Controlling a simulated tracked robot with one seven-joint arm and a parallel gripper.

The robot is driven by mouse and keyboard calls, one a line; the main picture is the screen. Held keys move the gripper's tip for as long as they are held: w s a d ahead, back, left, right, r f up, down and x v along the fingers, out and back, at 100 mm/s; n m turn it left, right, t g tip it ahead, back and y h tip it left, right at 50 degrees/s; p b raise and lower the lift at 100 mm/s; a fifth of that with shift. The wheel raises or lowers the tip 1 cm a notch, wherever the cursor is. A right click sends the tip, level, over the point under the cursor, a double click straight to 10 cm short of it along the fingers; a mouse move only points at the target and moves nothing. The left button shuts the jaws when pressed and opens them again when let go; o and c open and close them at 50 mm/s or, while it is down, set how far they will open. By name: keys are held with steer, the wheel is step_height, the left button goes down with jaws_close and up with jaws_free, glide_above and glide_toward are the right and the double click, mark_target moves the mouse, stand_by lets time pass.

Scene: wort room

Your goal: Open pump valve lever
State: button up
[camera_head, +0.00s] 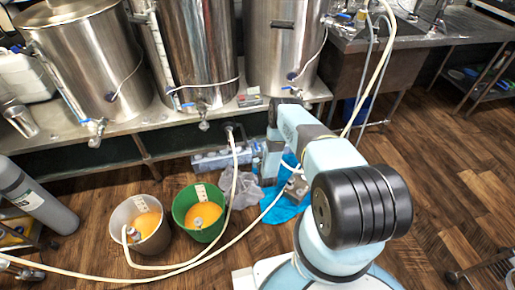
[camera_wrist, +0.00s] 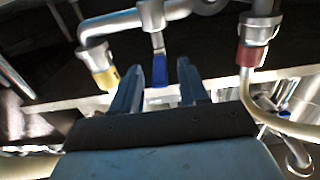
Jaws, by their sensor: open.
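The pump valve lever (camera_wrist: 160,70) has a blue handle on a metal stem. In the wrist view it hangs below a metal pipe fitting (camera_wrist: 152,15) at the upper middle. My gripper (camera_wrist: 160,64) is open and empty, with one finger on each side of the blue handle in the picture. I see a gap on both sides and no contact. I cannot tell whether the handle is between the fingertips or just beyond them. In the head view my arm hides the gripper and this lever.
A yellow-collared fitting (camera_wrist: 103,68) is left of the fingers and a red-collared one (camera_wrist: 250,55) is right. In the head view a steel bench (camera_head: 120,137) carries several tanks. A white bucket (camera_head: 122,212), a green bucket (camera_head: 183,212) and hoses take up floor space.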

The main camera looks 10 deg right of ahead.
steer(key=shift+w, duration=0.85)
jaws_close()
steer(key=shift+d, duration=0.15)
